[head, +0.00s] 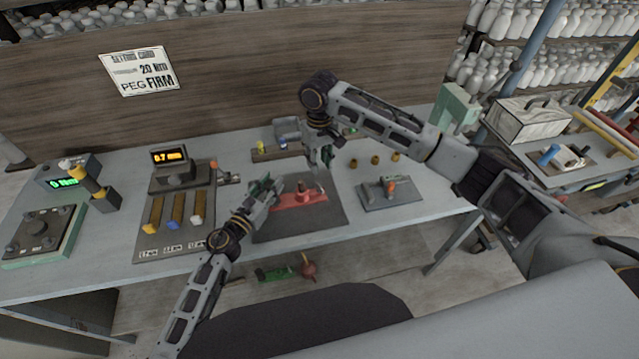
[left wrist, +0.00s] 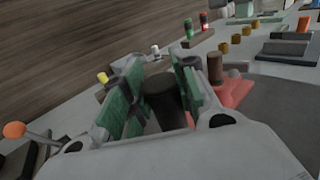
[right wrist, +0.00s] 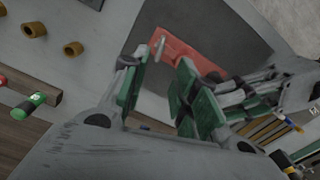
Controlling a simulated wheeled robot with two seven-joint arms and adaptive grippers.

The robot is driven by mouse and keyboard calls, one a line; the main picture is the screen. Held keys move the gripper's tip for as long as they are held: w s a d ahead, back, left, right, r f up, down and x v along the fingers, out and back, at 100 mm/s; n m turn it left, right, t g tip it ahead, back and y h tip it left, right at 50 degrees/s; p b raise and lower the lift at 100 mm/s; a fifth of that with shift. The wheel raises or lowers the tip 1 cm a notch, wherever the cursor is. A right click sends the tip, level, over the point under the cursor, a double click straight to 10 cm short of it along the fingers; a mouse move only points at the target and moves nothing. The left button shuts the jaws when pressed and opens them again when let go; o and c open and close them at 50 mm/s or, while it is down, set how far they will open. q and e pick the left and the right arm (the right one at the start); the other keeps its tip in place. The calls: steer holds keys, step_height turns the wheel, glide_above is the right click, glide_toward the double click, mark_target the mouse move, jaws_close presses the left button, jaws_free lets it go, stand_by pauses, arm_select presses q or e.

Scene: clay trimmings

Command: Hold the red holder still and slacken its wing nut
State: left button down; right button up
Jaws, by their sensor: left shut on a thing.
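The red holder (head: 298,198) lies on a dark mat in the middle of the table. My left gripper (head: 270,187) is at its left end. In the left wrist view its green pads are closed around a dark upright cylinder (left wrist: 164,98), which looks like the holder's handle; the red body (left wrist: 236,92) and a brown peg (left wrist: 215,68) show beyond. My right gripper (head: 321,162) is above the holder's right end, with its fingers apart and nothing between them. In the right wrist view the holder (right wrist: 185,45) lies beyond the fingertips, with a small grey piece, likely the wing nut (right wrist: 160,46), near one end.
A grey plate with an orange-topped fixture (head: 390,193) lies to the right, with several brass rings (head: 375,160) behind it. A low wooden rack (head: 262,154) is behind. A card hangs on the wall.

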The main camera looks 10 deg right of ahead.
mark_target(319, 186)
step_height(319, 186, down, 10)
steer(key=shift+f, duration=0.25)
stand_by(0.4)
jaws_close()
